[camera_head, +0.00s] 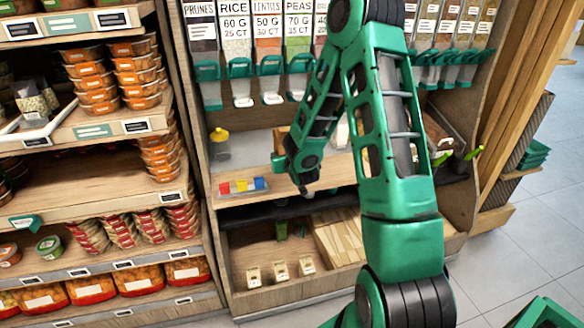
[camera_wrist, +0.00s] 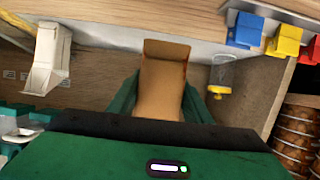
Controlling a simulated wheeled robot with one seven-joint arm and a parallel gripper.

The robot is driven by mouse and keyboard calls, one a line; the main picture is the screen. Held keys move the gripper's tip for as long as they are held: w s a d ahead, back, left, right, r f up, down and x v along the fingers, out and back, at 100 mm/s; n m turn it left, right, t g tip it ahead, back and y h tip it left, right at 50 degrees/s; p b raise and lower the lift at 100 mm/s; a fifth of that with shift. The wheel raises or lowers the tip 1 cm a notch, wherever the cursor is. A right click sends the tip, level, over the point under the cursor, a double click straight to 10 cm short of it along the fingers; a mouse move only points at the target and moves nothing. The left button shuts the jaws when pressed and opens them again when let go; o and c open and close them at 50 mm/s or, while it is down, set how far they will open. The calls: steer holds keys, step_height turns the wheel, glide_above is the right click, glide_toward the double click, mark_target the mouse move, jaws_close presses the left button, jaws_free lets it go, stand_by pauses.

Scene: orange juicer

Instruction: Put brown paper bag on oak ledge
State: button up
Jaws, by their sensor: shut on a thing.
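The brown paper bag (camera_wrist: 162,88) is in the middle of the wrist view, between the two green fingers of my gripper (camera_wrist: 160,105). The gripper is shut on it. In the head view, a small brown part of the bag (camera_head: 281,137) shows behind my gripper (camera_head: 280,160), and my arm hides much of that area. A pale wooden ledge (camera_head: 335,172), which looks like the oak ledge, runs across the middle bay just below and behind my gripper. I cannot tell whether the bag touches any surface.
A row of blue, yellow and red pieces (camera_head: 241,186) sits on the ledge's left end. Food dispensers (camera_head: 268,65) hang above. The lower bay holds several small cards (camera_head: 280,268).

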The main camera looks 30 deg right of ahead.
steer(key=d+f, duration=0.1)
steer(key=d, duration=0.2)
steer(key=w+d+f, duration=0.1)
steer(key=shift+d+f, duration=0.2)
steer(key=shift+f, duration=2.15)
steer(key=o, duration=1.2)
steer(key=shift+c, duration=0.2)
